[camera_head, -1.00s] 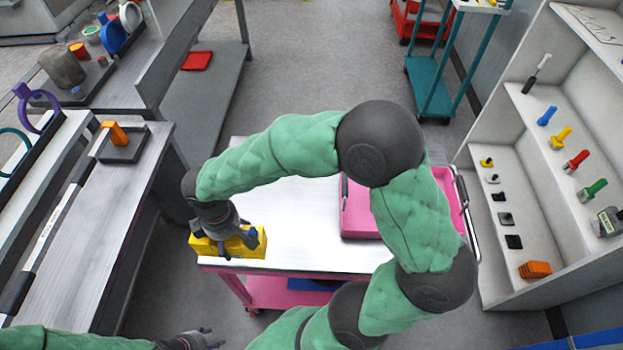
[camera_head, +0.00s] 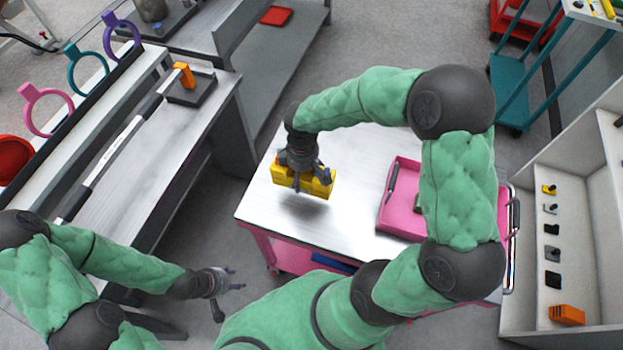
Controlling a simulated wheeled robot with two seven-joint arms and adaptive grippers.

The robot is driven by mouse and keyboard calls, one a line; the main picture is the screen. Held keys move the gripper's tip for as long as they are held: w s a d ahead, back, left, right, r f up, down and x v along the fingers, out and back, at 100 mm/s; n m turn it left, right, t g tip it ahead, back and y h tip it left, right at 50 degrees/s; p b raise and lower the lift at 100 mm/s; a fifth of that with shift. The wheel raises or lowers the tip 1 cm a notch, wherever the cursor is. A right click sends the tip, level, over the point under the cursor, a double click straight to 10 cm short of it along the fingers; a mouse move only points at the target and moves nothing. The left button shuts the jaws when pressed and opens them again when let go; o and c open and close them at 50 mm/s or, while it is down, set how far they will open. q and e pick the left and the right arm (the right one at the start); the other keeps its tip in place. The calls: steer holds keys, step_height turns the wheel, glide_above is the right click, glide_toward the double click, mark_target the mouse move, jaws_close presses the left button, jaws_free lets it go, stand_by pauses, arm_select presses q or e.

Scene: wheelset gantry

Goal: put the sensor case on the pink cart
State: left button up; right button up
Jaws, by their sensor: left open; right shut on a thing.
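The yellow sensor case (camera_head: 284,178) is in my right gripper (camera_head: 311,183), which is shut on it from above. The case hangs level over the left part of the pink cart's white top (camera_head: 345,150), with a shadow below it. It appears a little above the surface. The gripper hides part of its top. My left gripper (camera_head: 228,281) is open and empty, low and to the left of the cart.
A pink tray (camera_head: 396,211) with a dark tool stands on the cart's right side, partly hidden by my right arm. A grey workbench (camera_head: 150,160) is on the left. A shelf with small parts (camera_head: 583,225) is on the right. The cart top around the case is clear.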

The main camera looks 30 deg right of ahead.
mark_target(310, 174)
steer(key=d+f, duration=0.1)
steer(key=w+d+f, duration=0.1)
steer(key=f, duration=0.1)
steer(key=shift+d+f+b, duration=0.3)
steer(key=shift+d, duration=0.1)
steer(key=shift+w+d+f+b, duration=0.1)
steer(key=shift+f+b, duration=0.1)
steer(key=shift+f, duration=0.7)
steer(key=shift+w+d+f+b, duration=0.1)
steer(key=shift+f+b, duration=0.1)
steer(key=shift+f, duration=0.7)
steer(key=shift+f, duration=0.15)
steer(key=o, duration=1.4)
steer(key=shift+c, duration=0.2)
steer(key=shift+s, duration=0.1)
